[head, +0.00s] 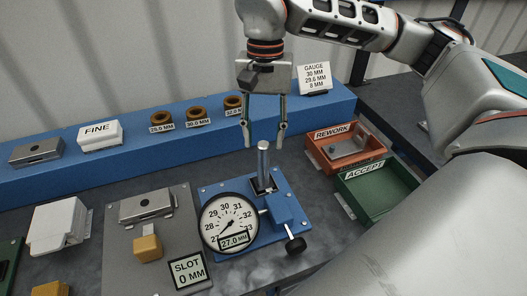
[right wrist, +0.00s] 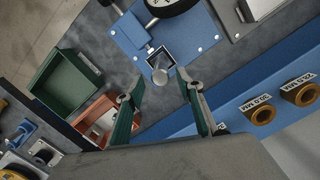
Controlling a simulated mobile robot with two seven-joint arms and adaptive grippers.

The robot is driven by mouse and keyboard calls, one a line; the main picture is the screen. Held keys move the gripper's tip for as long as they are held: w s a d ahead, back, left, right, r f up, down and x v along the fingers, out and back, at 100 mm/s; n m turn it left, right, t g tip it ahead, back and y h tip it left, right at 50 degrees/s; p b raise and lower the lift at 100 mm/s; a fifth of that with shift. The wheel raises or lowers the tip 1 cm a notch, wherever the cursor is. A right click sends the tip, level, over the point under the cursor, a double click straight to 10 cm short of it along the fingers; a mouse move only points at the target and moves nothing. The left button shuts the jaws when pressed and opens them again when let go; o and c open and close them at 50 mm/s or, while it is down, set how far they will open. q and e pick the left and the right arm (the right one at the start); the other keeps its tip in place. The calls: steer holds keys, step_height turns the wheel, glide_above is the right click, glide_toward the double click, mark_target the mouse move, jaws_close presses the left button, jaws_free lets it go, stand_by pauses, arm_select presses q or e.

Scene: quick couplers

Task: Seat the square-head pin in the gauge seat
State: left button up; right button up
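A grey metal pin (head: 263,160) stands upright in the dark square gauge seat (head: 266,191) on the blue gauge base (head: 211,191). Its round upper end shows; whether a square head sits down in the seat is hidden. In the right wrist view the pin (right wrist: 160,75) rises from the square seat (right wrist: 162,53). My right gripper (head: 264,142) is open, pointing down, its fingertips on either side just above the pin's top, apart from it. In the right wrist view the open gripper (right wrist: 156,88) is empty. My left gripper is not in view.
The dial (head: 228,224) reads 27.0 mm. An orange rework tray (head: 374,158) holding metal parts and an empty green accept tray (head: 399,201) stand to the right. Several bronze rings (head: 190,114) sit on the blue shelf behind. A grey slot plate (head: 124,265) lies left.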

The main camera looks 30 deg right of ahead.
steer(key=shift+w+d+r, duration=0.15)
steer(key=shift+r, duration=1.5)
